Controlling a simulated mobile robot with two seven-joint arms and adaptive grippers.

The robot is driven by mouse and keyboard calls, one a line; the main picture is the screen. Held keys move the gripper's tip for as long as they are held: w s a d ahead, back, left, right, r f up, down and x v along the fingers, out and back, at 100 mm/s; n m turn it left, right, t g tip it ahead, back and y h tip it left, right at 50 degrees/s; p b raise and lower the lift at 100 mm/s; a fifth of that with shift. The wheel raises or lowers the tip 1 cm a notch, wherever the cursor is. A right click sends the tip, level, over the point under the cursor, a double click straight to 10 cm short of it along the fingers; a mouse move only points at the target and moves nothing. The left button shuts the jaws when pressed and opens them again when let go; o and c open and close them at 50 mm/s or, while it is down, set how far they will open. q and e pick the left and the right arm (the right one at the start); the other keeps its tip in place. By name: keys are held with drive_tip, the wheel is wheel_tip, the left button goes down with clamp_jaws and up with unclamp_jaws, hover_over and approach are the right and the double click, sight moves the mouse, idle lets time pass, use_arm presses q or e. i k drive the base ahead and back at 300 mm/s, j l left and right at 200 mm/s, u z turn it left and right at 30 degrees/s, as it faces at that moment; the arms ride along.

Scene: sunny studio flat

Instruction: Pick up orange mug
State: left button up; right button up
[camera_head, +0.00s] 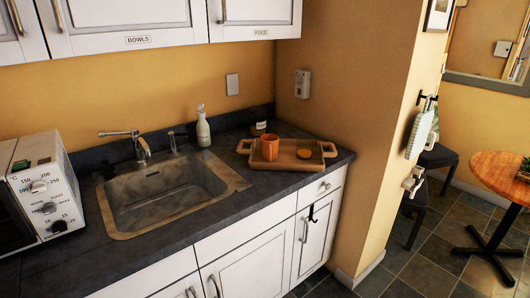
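The orange mug (270,147) stands upright on a wooden tray (291,163) at the right end of the dark counter. I cannot make out its handle clearly. A small orange fruit-like item (304,154) lies on the same tray, to the right of the mug and apart from it. Neither of my grippers shows in the head view.
A sink (165,190) with a tap (139,147) is set in the counter (231,213) left of the tray. A white bottle (203,129) and a dark jar (258,128) stand behind. A white oven (43,190) is at far left. A round table (497,172) stands right.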

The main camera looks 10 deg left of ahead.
sight(270, 149)
drive_tip(key=i+u, duration=0.1)
drive_tip(key=u, duration=0.25)
drive_tip(key=i+l+u, duration=0.15)
drive_tip(key=u, duration=0.2)
drive_tip(key=l+u, duration=0.15)
drive_tip(key=u, duration=0.25)
drive_tip(key=i+l+u, duration=0.15)
drive_tip(key=l, duration=0.15)
drive_tip(key=i+l+u, duration=0.15)
drive_tip(key=l, duration=0.15)
drive_tip(key=i+l+u, duration=0.15)
drive_tip(key=l, duration=0.2)
drive_tip(key=i+l, duration=0.1)
drive_tip(key=l, duration=0.35)
drive_tip(key=i+l, duration=0.15)
drive_tip(key=l, duration=0.3)
drive_tip(key=i+l, duration=0.1)
drive_tip(key=l, duration=0.35)
drive_tip(key=i+l+u, duration=0.1)
drive_tip(key=l, duration=0.35)
drive_tip(key=k+j, duration=0.15)
drive_tip(key=j, duration=0.15)
drive_tip(key=k+j, duration=0.2)
